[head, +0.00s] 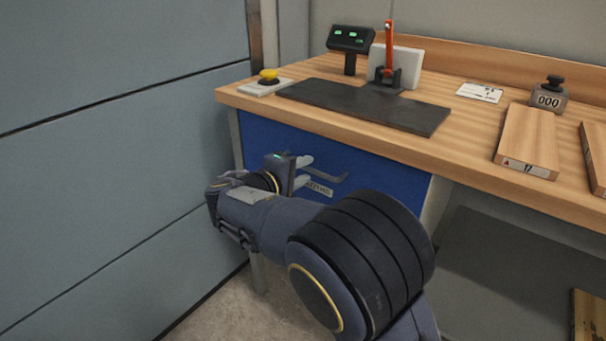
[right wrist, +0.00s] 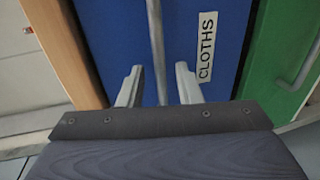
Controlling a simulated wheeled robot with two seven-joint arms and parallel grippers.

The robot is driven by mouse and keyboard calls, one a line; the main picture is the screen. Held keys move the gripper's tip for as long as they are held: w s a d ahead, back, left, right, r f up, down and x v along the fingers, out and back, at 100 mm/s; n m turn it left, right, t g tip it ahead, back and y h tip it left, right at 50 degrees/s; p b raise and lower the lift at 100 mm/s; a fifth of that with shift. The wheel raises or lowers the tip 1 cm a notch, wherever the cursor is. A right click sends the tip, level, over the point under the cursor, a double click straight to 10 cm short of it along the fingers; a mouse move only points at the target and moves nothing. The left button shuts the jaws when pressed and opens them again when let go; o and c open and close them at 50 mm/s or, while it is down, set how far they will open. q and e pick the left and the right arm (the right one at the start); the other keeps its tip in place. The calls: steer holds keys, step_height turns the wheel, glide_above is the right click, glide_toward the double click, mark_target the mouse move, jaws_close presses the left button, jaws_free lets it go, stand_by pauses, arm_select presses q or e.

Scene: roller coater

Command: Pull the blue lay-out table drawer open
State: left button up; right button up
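The blue drawer (head: 375,180) sits under the left end of the wooden lay-out table (head: 440,150), its front looking flush and closed. In the right wrist view the blue drawer front (right wrist: 110,35) carries a white label (right wrist: 206,52) reading CLOTHS and a grey bar handle (right wrist: 156,40). My right gripper (head: 306,172) is at the handle (head: 335,178). Its fingers (right wrist: 158,85) are apart, one on each side of the bar, with visible gaps; contact is not seen. My arm hides part of the drawer front. My left gripper is out of view.
A green front with a handle (right wrist: 292,72) is beside the blue one in the wrist view. On the tabletop are a yellow button (head: 268,75), a dark mat (head: 365,103), a small display (head: 350,40) and wooden boards (head: 528,140). A grey panelled wall (head: 120,150) stands close on the left.

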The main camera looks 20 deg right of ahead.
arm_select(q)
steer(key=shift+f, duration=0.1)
arm_select(e)
steer(key=shift+w+d+f, duration=0.1)
steer(key=shift+w+d, duration=0.15)
steer(key=shift+d, duration=0.05)
jaws_close()
steer(key=shift+s+a, duration=0.1)
